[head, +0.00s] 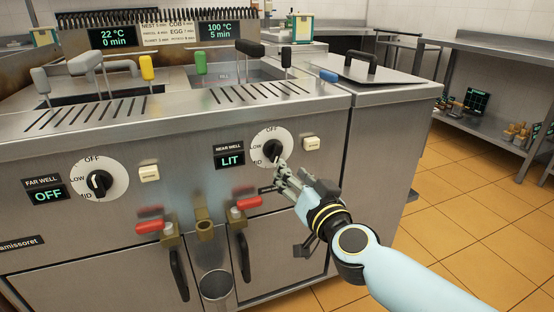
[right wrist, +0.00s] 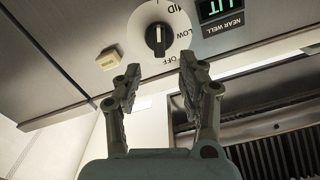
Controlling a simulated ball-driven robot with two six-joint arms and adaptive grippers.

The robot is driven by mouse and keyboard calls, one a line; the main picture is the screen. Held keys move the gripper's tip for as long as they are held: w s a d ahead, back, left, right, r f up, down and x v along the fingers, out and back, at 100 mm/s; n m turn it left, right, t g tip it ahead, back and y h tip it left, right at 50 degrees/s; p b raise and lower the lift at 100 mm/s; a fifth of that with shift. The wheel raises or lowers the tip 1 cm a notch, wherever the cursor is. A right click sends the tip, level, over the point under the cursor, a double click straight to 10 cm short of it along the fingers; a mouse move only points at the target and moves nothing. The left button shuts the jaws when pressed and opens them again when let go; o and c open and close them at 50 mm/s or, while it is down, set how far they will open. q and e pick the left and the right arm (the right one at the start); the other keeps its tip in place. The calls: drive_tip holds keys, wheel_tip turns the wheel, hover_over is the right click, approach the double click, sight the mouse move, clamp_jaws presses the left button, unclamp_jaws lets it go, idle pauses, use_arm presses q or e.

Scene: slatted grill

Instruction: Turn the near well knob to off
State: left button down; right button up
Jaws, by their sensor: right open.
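The near well knob (head: 272,149) is a black knob on a white dial marked OFF, LOW and MID, on the grill's front panel. It also shows in the right wrist view (right wrist: 158,39), upside down, with its grip bar upright in the picture; I cannot tell its exact setting. The NEAR WELL display (head: 230,159) beside it reads LIT. My right gripper (head: 281,174) is open and empty, just below the knob in the head view. In the right wrist view its fingers (right wrist: 160,68) are spread, apart from the knob. My left gripper is not in view.
The far well knob (head: 98,183) is at the left, its display (head: 47,195) reading OFF. A cream switch (head: 311,143) sits right of the near dial. Red-handled taps (head: 246,202) stick out below. Floor at right is clear.

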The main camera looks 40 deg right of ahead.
sight(278, 155)
drive_tip(key=b+x, duration=0.1)
drive_tip(key=x, duration=0.7)
drive_tip(key=shift+w+d, duration=0.1)
drive_tip(key=shift+w, duration=0.25)
clamp_jaws()
